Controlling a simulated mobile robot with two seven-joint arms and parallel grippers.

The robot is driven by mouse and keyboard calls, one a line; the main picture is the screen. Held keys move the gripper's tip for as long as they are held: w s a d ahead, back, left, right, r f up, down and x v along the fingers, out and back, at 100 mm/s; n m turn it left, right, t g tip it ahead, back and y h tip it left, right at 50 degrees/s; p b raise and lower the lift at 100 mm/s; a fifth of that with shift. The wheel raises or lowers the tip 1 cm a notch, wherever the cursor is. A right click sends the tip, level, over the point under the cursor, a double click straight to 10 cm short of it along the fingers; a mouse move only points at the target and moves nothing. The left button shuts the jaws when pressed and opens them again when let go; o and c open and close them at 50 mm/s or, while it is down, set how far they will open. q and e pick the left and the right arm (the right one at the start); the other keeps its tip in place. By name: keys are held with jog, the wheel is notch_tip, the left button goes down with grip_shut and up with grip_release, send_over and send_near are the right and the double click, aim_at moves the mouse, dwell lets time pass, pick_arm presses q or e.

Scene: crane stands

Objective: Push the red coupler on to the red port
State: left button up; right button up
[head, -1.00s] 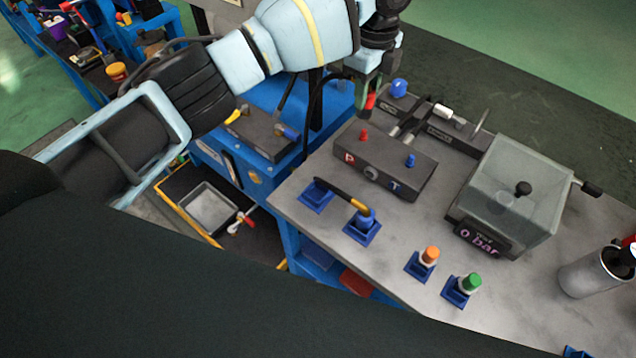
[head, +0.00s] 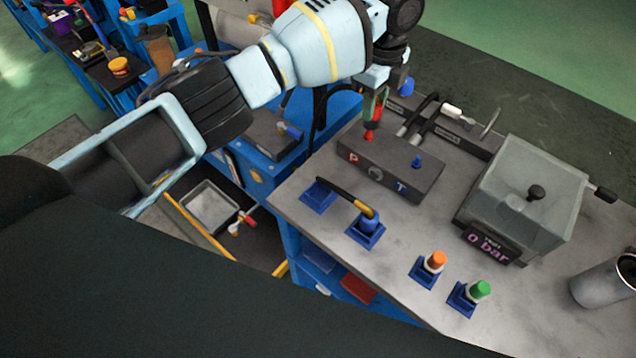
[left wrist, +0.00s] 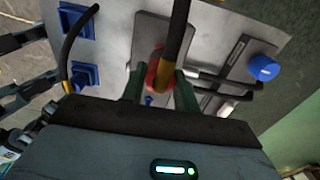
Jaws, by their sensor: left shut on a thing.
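My left gripper (head: 374,104) has green fingers and is shut on the red coupler (head: 371,122), which points down at the P end of the dark block (head: 392,172). The red port (head: 368,135) is right below the coupler in the head view; whether they touch, I cannot tell. In the left wrist view the red coupler (left wrist: 153,78) sits between the fingers, with a black hose and yellow sleeve (left wrist: 174,72) in front of it. The port is hidden there. My right gripper is not in view.
A blue port (head: 417,161) stands at the block's T end. A yellow-sleeved hose plugs into a blue holder (head: 366,233). Orange (head: 435,261) and green (head: 479,291) caps stand in front. A clear box (head: 525,190) with a gauge reading "0 bar" is right. A blue knob (head: 407,86) is behind.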

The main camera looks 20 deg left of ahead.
pick_arm(q)
jog(key=shift+f, duration=1.45)
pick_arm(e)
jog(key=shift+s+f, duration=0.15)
pick_arm(q)
jog(key=o, duration=1.1)
jog(key=shift+r+p, duration=0.9)
jog(key=shift+r, duration=1.6)
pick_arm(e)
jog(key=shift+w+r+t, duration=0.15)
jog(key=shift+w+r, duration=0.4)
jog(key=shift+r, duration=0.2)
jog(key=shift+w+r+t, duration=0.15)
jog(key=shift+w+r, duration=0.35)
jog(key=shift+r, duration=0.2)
